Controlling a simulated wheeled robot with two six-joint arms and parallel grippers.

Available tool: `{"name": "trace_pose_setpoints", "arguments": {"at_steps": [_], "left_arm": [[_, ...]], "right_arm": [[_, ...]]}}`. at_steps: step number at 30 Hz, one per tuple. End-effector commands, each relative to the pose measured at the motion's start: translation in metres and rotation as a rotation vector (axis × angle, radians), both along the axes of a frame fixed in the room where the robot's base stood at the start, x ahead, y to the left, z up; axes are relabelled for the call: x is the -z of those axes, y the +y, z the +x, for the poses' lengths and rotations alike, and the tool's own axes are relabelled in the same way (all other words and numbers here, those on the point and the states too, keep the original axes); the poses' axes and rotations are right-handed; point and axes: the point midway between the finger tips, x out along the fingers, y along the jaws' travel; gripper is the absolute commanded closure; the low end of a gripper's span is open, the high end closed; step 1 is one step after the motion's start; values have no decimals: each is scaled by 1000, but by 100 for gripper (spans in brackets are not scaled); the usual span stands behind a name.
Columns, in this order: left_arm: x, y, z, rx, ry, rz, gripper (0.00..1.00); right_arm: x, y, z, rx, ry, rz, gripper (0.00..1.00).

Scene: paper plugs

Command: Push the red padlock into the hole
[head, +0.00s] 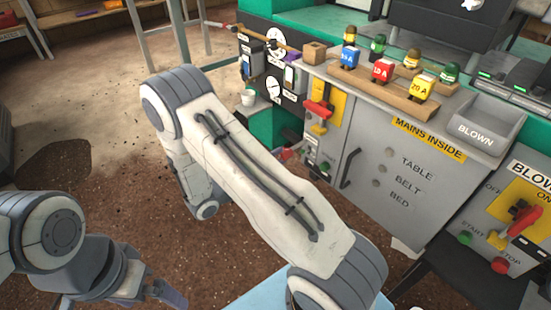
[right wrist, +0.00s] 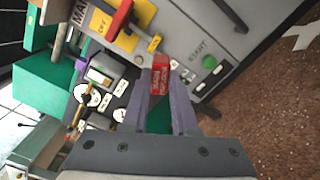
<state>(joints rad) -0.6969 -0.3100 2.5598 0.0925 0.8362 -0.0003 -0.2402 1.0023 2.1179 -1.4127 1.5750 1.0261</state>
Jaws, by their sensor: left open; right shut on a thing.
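The red padlock (right wrist: 160,76), a small red block with pale lettering, sits between the fingertips of my right gripper (right wrist: 160,92), which is shut on it. In the head view the red padlock (head: 287,154) shows at the edge of my right arm, which hides most of that gripper. A yellow tab (right wrist: 154,43) lies just beyond the padlock, below the red switch handle (right wrist: 118,22) on its yellow plate. The tab also shows in the head view (head: 318,129). I cannot make out a hole or any contact. My left gripper (head: 172,296) is open and empty at the lower left.
The grey cabinet (head: 390,165) carries a green start button (right wrist: 210,62) near the padlock. A wooden rack (head: 385,88) of coloured plugs stands on top, beside a grey BLOWN bin (head: 488,122). A second switch box (head: 510,215) stands at the right. Brown floor lies open at left.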

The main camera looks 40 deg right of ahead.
Motion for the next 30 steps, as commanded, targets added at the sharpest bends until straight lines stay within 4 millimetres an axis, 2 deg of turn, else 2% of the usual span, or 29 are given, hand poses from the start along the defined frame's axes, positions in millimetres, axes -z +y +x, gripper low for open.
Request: {"name": "trace_pose_setpoints", "arguments": {"at_steps": [18,30], "left_arm": [[-2,0,0,0,0,0,0],[-2,0,0,0,0,0,0]], "right_arm": [[0,-51,3,4,-1,0,100],[0,-58,4,1,-1,0,100]]}}
